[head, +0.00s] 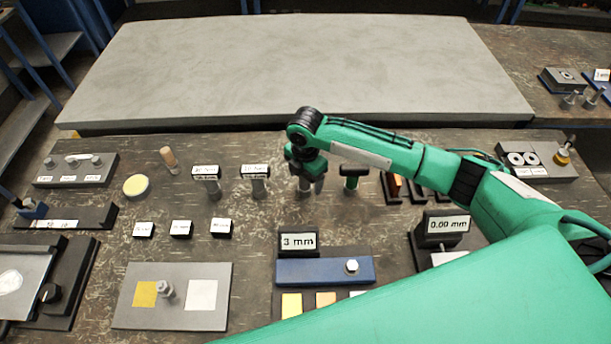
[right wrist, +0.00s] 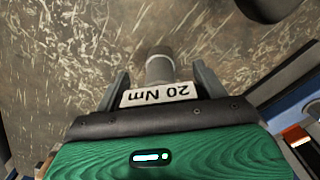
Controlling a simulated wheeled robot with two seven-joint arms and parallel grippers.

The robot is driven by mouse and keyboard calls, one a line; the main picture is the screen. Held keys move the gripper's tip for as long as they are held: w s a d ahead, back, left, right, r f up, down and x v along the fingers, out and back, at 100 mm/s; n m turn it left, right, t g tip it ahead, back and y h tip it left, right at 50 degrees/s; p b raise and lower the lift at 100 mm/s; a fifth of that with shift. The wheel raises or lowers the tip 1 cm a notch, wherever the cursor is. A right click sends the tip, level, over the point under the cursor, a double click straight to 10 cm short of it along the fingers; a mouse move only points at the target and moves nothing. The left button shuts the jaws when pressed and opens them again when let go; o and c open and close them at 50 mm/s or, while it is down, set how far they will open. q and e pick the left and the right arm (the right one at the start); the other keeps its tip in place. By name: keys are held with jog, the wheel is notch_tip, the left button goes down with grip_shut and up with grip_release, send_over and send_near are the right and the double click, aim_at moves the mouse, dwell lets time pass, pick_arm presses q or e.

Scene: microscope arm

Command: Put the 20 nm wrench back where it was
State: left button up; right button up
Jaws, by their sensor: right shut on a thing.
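My right gripper (head: 306,172) is shut on the 20 Nm wrench. In the right wrist view the gripper (right wrist: 160,76) has one finger on each side of the wrench (right wrist: 159,67), whose white label reads "20 Nm" upside down. In the head view the gripper hides most of that wrench; I cannot tell whether its lower end touches the bench. Two similar grey tools with white labels stand to its left, one further left (head: 207,182) and one nearer (head: 256,180). Their labels are too small to read surely. My left gripper is not in view.
Small black labelled blocks (head: 181,228) sit nearer me on the left. A blue bar with a "3 mm" sign (head: 298,242) lies in front. A large grey slab (head: 290,70) fills the back and is bare.

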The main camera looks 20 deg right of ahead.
jog(key=o, duration=1.3)
jog(key=shift+c, duration=0.2)
notch_tip(320, 180, up, 11)
jog(key=shift+f+b, duration=0.1)
jog(key=shift+b, duration=1)
jog(key=shift+r, duration=0.75)
jog(key=shift+f, duration=0.1)
